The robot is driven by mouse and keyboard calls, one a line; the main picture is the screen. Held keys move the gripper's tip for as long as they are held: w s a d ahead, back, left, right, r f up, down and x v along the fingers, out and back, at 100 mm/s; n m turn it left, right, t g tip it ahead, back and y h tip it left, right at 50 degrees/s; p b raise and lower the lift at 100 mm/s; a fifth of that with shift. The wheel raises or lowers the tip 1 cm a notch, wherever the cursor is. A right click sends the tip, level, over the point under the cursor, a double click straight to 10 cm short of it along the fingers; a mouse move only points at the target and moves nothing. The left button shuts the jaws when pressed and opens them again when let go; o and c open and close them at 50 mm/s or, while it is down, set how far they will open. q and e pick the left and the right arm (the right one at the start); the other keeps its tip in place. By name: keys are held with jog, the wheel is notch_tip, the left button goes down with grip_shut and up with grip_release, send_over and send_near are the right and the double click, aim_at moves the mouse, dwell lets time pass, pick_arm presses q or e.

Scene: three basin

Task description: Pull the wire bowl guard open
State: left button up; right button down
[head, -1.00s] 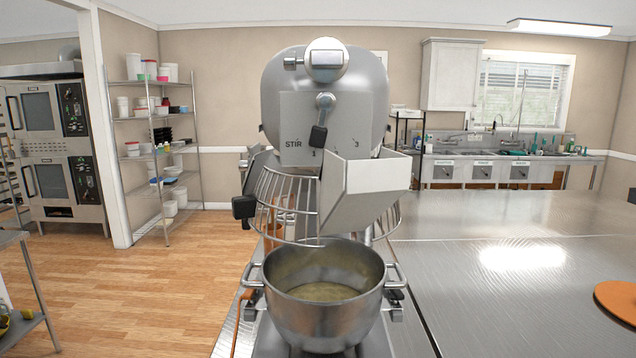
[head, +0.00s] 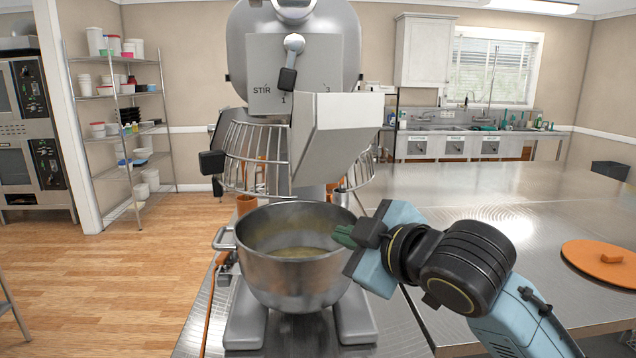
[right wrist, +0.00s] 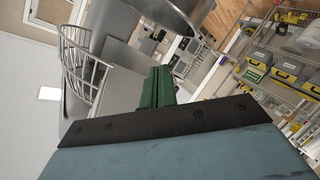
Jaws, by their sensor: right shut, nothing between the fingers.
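The wire bowl guard (head: 256,158) is a curved cage of metal bars under the mixer head, above the bowl. A grey metal chute (head: 336,140) hangs at its front and hides part of it. The guard also shows at the left of the right wrist view (right wrist: 84,65). The steel mixing bowl (head: 290,270) stands below with pale contents. My right gripper (head: 346,236) has green fingers, is shut and empty, and is at the bowl's right rim, below the guard. I cannot tell whether it touches the bowl. My left gripper is not in view.
The mixer body (head: 290,60) rises behind the guard. A steel table (head: 470,210) extends right, bare except for an orange disc (head: 600,262). A wire shelf (head: 120,130) with containers stands at the back left. Wooden floor is open at left.

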aim_at(320, 111)
jog(key=s+a+r+n+t+y, duration=0.1)
jog(key=s+r+n+y, duration=0.1)
jog(key=s+r+n, duration=0.45)
jog(key=s+a+r+n+t+y, duration=0.15)
jog(key=s+r+n, duration=0.25)
jog(key=s+r, duration=0.55)
jog(key=shift+g+h, duration=0.25)
jog(key=w+a+p, duration=0.1)
jog(key=w, duration=0.2)
jog(key=w+a+r+p, duration=0.1)
jog(key=w, duration=0.3)
jog(key=w+r+p, duration=0.1)
jog(key=w+p, duration=0.1)
jog(key=w, duration=0.2)
jog(key=shift+a+r, duration=0.25)
jog(key=shift+a, duration=0.15)
jog(key=shift+w+d, duration=0.2)
jog(key=shift+d, duration=0.05)
jog(key=shift+d, duration=0.1)
jog(key=shift+d, duration=0.1)
